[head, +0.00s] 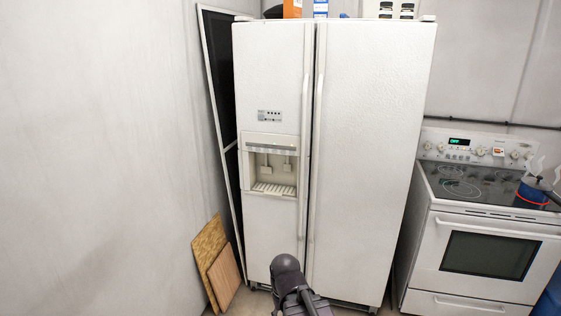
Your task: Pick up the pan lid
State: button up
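I cannot make out a pan lid for certain. A dark rounded part of my arm shows at the bottom middle, in front of the fridge. My gripper's fingers do not show.
A white two-door fridge (370,150) fills the middle. A white stove (480,250) stands to its right. Wooden boards (224,275) and a dark framed panel (222,80) lean at the left. Boxes (292,8) sit on the fridge. A blue object (550,298) is at the lower right.

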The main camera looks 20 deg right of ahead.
aim_at(538, 182)
jog(key=z, duration=0.15)
jog(key=i, duration=0.85)
jog(key=z, duration=0.35)
jog(key=i, duration=0.8)
jog(key=z, duration=0.85)
jog(key=i, duration=0.55)
jog(key=z, duration=0.95)
jog(key=i, duration=1.05)
jog(key=z, duration=0.55)
